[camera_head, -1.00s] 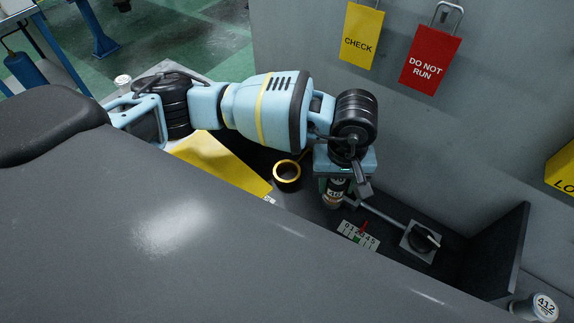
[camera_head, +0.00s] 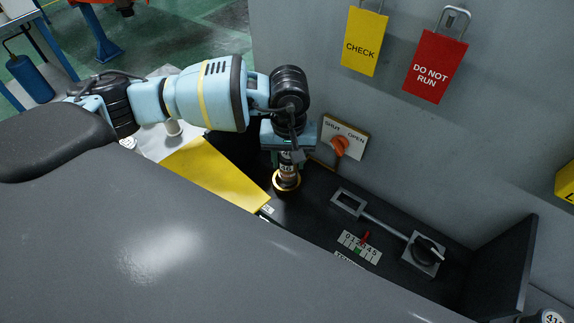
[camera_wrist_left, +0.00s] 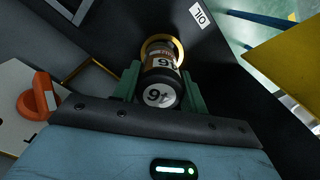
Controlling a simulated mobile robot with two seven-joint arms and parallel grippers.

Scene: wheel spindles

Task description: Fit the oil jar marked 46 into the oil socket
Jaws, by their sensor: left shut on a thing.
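The oil jar marked 46 (camera_head: 287,163) is dark with a pale numbered band and stands about upright. My left gripper (camera_head: 286,160) is shut on it from above. The oil socket (camera_head: 286,186) is a gold ring in the black shelf, directly under the jar. In the left wrist view the jar (camera_wrist_left: 160,80) sits between the green fingers, its numbered cap facing the camera, and the gold ring (camera_wrist_left: 165,42) shows around its far end. The jar's lower end overlaps the ring; how deep it sits inside I cannot tell. My right gripper is not in view.
An orange knob (camera_head: 340,146) on a SHUT/OPEN plate is on the wall close right of my gripper. A grey lever (camera_head: 385,215), a black knob (camera_head: 427,250) and a numbered scale (camera_head: 358,247) lie further right. A yellow panel (camera_head: 215,175) is at left.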

